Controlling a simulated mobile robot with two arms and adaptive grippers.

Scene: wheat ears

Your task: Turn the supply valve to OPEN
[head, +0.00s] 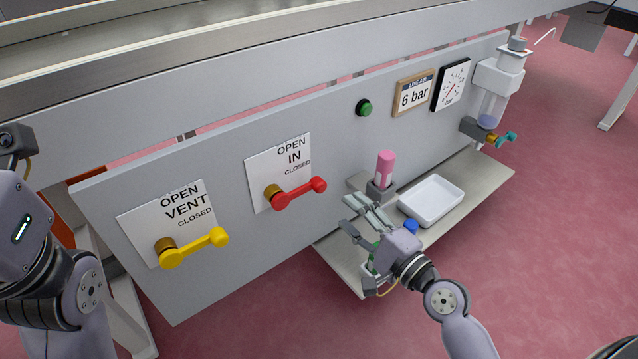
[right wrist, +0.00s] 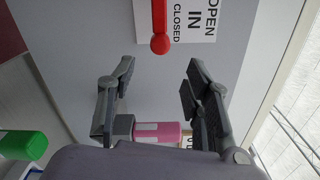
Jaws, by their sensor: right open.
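The IN valve has a red lever (head: 299,192) on a brass stem, mounted on a white OPEN/CLOSED label (head: 262,168). The lever points right, beside the word CLOSED. In the right wrist view the lever's round red knob (right wrist: 160,43) lies ahead of the fingertips, between their lines. My right gripper (head: 357,217) is open and empty, right of and below the knob, apart from it. Its two fingers also show in the right wrist view (right wrist: 160,78). My left arm stands at the left edge; its fingers are out of frame.
A yellow VENT lever (head: 195,246) sits to the left. A pink-capped bottle (head: 385,169) stands in a holder close behind my right gripper. A white tray (head: 431,201) is on the shelf (head: 485,183). A green button (head: 364,107), gauge (head: 451,86) and filter unit (head: 497,88) are farther right.

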